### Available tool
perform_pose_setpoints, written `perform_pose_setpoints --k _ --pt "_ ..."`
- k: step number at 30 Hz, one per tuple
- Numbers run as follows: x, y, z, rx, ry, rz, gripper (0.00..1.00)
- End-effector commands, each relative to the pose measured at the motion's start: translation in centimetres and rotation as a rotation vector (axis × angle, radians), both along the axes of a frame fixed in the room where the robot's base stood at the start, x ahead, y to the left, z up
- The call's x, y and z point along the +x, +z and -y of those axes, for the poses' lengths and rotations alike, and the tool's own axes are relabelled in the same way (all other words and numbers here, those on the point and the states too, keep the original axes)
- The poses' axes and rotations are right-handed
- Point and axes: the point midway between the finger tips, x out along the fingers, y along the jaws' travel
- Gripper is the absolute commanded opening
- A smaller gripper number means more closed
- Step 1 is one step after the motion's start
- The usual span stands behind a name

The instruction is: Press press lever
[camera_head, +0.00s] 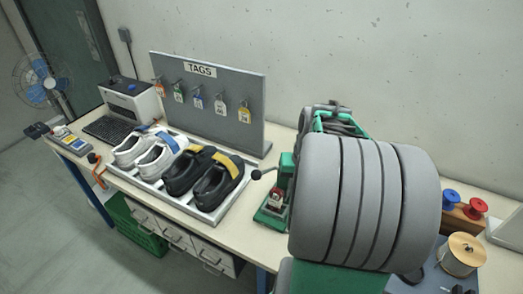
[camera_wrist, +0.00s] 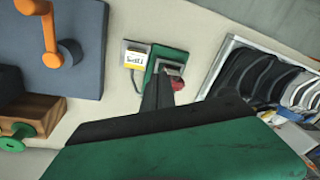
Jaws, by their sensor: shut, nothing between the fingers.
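The press (camera_head: 284,172) is a small green machine on the bench, partly hidden behind my arm in the head view. Its press lever (camera_head: 257,174) sticks out to the left and ends in a dark round knob. A red part sits low on the press. In the wrist view, the green press (camera_wrist: 166,55) lies just beyond my fingertips, with a red part beside them; I cannot make out the lever there. My gripper (camera_wrist: 160,82) is shut and empty, its dark fingers overlapping the press in that view. Contact cannot be told. The head view hides my fingers behind my arm.
A tray (camera_head: 207,213) of white and black shoes stands left of the press. A grey tag board (camera_head: 230,108) rises behind it. A small box with a yellow label (camera_wrist: 135,57) sits beside the press. Thread spools (camera_head: 461,250) stand at the right.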

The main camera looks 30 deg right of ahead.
Motion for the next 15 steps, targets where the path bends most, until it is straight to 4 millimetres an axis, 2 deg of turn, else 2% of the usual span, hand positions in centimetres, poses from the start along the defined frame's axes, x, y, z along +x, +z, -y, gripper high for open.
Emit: perform_pose_setpoints --k 1,3,6,8,10,12,15 --pt "1.3 1.9 1.9 0.025 0.014 0.031 0.0" --pt "3.3 3.8 3.7 0.054 0.08 0.089 0.0" --pt "6.1 6.7 4.9 0.075 0.23 0.172 0.0" --pt "7.8 8.5 4.6 0.073 0.352 0.217 0.0" --pt "9.2 11.2 3.8 0.054 0.503 0.264 0.0" --pt "9.7 14.2 3.0 0.019 0.65 0.3 0.0" --pt "9.3 16.9 1.7 -0.015 0.827 0.319 0.0"
